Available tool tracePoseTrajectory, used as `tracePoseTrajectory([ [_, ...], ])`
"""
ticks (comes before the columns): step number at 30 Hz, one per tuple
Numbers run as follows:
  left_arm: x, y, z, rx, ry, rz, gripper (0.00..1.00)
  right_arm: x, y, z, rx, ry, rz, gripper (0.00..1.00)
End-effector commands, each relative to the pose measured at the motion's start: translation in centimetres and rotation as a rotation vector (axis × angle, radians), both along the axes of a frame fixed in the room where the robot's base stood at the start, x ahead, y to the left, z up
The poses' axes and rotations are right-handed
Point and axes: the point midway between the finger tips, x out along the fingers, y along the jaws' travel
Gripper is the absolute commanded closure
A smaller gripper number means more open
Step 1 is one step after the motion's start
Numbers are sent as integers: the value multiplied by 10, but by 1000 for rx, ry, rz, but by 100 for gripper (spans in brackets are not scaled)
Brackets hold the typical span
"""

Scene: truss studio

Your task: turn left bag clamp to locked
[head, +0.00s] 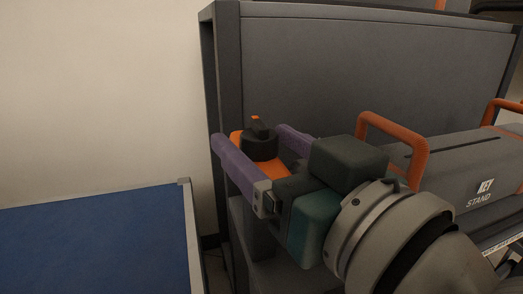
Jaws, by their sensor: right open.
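The bag clamp (260,145) shows in the head view as a dark round knob with a small ridge and an orange mark on top. It sits on an orange base (277,160) at the left front of a dark frame. My right gripper (252,138) comes in from the right. Its two purple fingers are spread, one on each side of the knob. I cannot tell whether either finger touches the knob. The near finger hides part of the base. My left gripper is not in view.
A grey case marked STAND (462,180) with orange handles (395,130) lies to the right. A large dark grey panel (370,75) rises behind the clamp. A blue-topped surface with a pale rim (188,225) is at lower left.

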Motion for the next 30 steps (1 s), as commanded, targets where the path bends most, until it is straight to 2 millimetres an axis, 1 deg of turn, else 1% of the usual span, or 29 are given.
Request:
tracePoseTrajectory([
  [3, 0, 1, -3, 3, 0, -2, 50, 5, 3, 0, 0, -1, 0, 24],
  [10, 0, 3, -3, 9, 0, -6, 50, 6, 3, 1, -1, 0, 0, 24],
  [11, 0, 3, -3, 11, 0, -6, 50, 6, 3, 1, -1, 0, 0, 26],
  [30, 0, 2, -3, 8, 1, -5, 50, 5, 3, 0, 0, 0, 0, 98],
])
